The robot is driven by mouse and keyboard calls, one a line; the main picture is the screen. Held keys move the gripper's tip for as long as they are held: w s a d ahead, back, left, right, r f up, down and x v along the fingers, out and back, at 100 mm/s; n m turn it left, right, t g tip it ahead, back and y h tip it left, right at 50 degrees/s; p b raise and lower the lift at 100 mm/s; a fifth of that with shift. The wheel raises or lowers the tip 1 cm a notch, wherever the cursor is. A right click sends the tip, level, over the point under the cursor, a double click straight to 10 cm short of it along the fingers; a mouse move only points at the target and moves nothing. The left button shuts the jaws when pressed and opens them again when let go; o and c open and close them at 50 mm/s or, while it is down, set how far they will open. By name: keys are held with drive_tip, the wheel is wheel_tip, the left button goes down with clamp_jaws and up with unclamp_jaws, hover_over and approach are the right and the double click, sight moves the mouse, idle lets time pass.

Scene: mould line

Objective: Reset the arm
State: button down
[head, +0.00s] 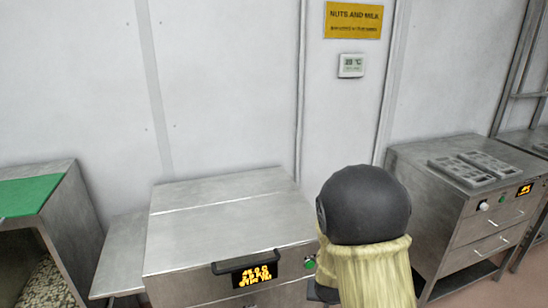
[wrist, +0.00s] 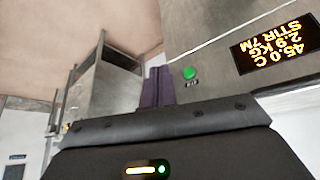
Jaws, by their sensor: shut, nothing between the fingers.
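My gripper (wrist: 158,72) shows in the wrist view as two purple fingers side by side, shut with nothing between them. Behind them is the steel front of a machine with a lit display (wrist: 272,45) and a green button (wrist: 189,73). The display appears upside down and reads 45.0 C, 2.9 KG, STIR 7M. In the head view a large black rounded joint and a pale yellow link, seemingly of my arm, fill the lower right of centre. The gripper's fingers are hidden in the head view.
In the head view the steel machine (head: 215,225) with a handle on its front edge stands close in front. A steel cabinet (head: 425,180) with grey moulds (head: 470,168) on top is at right. A green-topped unit (head: 27,195) is at left. A yellow sign (head: 353,20) hangs on the wall.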

drive_tip(key=s+r+n+g+y+p, duration=0.1)
drive_tip(key=s+r+n+g+p, duration=0.1)
drive_tip(key=s+r, duration=1)
drive_tip(key=s+g+p, duration=0.1)
drive_tip(key=s, duration=0.2)
drive_tip(key=shift+s+d+r, duration=0.15)
drive_tip(key=shift+d+r, duration=0.15)
